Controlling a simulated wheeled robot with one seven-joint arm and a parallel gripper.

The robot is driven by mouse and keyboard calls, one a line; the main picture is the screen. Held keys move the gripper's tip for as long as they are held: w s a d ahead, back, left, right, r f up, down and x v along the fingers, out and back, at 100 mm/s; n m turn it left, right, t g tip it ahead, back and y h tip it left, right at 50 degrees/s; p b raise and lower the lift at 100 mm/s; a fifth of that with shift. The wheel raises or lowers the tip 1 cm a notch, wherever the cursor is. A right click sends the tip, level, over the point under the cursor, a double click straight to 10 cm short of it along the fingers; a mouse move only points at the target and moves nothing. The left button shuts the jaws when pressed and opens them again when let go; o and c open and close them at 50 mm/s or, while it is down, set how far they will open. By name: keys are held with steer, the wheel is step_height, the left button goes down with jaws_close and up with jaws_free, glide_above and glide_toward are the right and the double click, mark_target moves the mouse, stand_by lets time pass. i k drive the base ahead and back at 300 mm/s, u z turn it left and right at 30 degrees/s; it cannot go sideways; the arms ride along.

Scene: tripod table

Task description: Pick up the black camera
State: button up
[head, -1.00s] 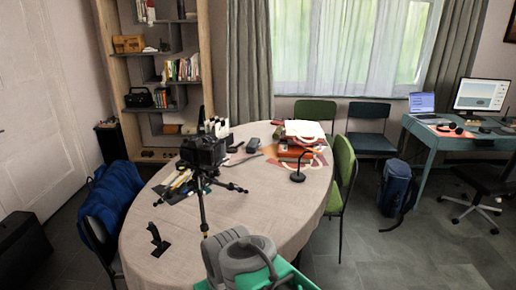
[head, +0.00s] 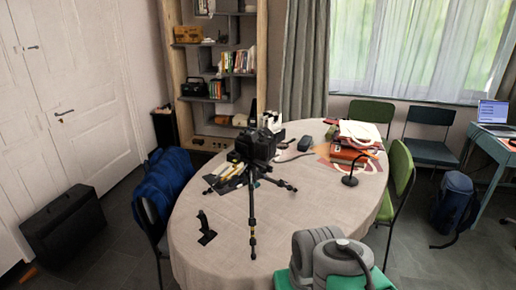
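The black camera (head: 257,146) sits on top of a black tripod (head: 252,208) in the head view. The tripod stands with its legs spread on the oval, cloth-covered table (head: 215,262), left of the table's middle. The camera is upright and partly overlaps white items behind it. My gripper is not in view, so its state and its distance from the camera are hidden.
A small black stand (head: 206,228) is on the table left of the tripod. Blue-draped chair (head: 168,185) blocks the left; green chair (head: 398,180) is right.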

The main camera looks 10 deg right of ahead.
mark_target(260, 150)
steer(key=u, duration=4.15)
steer(key=k, duration=1.85)
steer(key=z, duration=0.95)
